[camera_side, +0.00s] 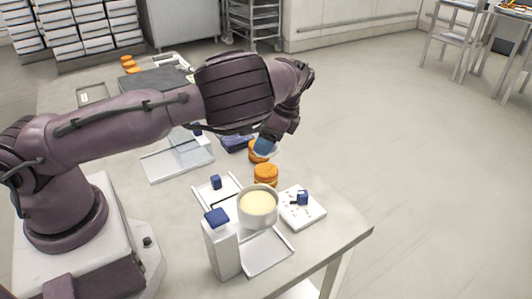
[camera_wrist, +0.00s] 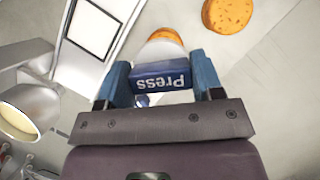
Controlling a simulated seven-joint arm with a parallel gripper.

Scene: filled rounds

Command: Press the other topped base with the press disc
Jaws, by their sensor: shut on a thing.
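My gripper (camera_wrist: 160,82) is shut on the blue handle of the press disc (camera_wrist: 165,77), which is marked "Press". The pale disc below the handle shows in part, with an orange-brown round (camera_wrist: 168,34) showing past its far edge. In the side view this round (camera_side: 258,155) is right under my gripper (camera_side: 266,145). I cannot tell whether the disc touches it. A second orange round stack (camera_side: 265,174) stands nearer the side camera, behind the cream pot. A speckled orange round (camera_wrist: 228,14) lies apart at the top right of the wrist view.
A pot of pale cream (camera_side: 258,203) stands near the table's front. Around it are a white box with a blue top (camera_side: 222,245), a white tray (camera_side: 266,252) and a white holed board (camera_side: 303,210) with a blue handle. More orange rounds (camera_side: 129,64) are at the far end.

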